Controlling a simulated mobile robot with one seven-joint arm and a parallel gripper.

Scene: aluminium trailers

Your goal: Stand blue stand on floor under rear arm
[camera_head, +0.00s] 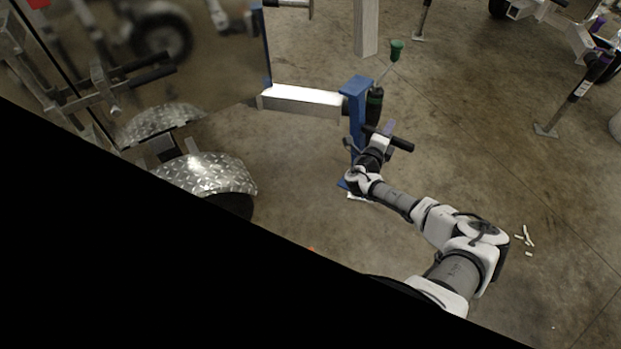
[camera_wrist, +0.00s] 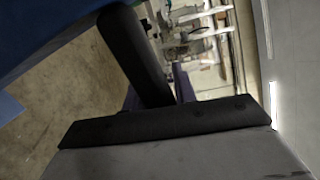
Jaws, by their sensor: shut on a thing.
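The blue stand (camera_head: 356,118) is upright in the head view, with a blue top plate and a small foot low down near the floor. Its top is at the right end of the pale aluminium arm (camera_head: 300,103); whether they touch I cannot tell. My gripper (camera_head: 361,148) is at the stand's post, below the top, and is shut on it. My arm partly hides the lower post. Whether the foot rests on the floor is unclear. In the wrist view a dark finger (camera_wrist: 135,55) lies against a blue surface (camera_wrist: 45,35) of the stand.
A diamond-plate fender (camera_head: 210,172) and wheel are at left. Another blue post (camera_head: 265,45) is at the arm's far end. Small white pieces (camera_head: 527,237) lie on the floor at right. Open floor lies right of the stand.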

